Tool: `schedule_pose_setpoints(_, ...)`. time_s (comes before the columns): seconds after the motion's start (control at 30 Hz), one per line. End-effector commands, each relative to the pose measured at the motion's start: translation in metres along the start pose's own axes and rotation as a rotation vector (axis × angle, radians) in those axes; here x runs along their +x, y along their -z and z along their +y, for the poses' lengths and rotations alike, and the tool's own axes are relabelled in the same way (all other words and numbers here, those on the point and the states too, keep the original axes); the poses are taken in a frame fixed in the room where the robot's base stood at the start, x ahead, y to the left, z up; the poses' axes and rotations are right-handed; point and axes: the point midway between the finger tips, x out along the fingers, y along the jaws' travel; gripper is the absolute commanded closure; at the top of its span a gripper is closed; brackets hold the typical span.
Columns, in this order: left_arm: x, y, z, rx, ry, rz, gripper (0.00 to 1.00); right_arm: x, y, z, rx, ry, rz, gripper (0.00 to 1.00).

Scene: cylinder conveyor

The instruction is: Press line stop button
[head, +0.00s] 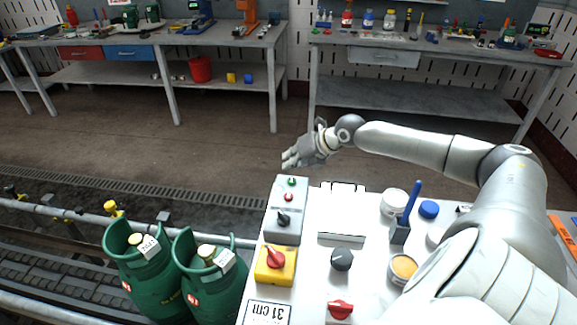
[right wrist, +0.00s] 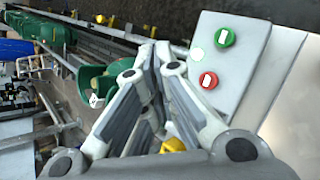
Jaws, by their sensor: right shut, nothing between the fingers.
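A grey control box (head: 280,232) sits on the white panel in the head view. It bears a green button (head: 291,182) at the far end, a red button (head: 288,197) below it and a black knob (head: 283,218). My right gripper (head: 291,158) is shut and empty, just beyond the box's far end in the head view. In the right wrist view the green button (right wrist: 225,37) and the red button (right wrist: 208,80) show to the right of my shut fingers (right wrist: 155,55), which appear apart from both. My left gripper is not in view.
A yellow box (head: 262,275) with a red rotary switch (head: 274,258) sits nearer on the panel. A black knob (head: 341,259), a red knob (head: 340,309), jars and a blue pen (head: 412,196) share it. Green gas cylinders (head: 148,268) stand on the conveyor at left.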

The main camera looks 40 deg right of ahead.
Motion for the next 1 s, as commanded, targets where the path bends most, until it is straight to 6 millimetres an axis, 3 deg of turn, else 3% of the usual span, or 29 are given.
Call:
schedule_pose_setpoints(0.33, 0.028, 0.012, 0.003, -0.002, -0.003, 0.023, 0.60, 0.024, 0.018, -0.018, 0.001, 0.000, 0.001, 1.00)
schedule_pose_setpoints(0.6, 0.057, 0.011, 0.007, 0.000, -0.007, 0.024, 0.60, 0.051, 0.038, -0.037, 0.001, -0.001, 0.001, 1.00)
schedule_pose_setpoints(1.0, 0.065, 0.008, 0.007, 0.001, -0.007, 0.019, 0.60, 0.061, 0.044, -0.044, 0.000, 0.000, 0.000, 1.00)
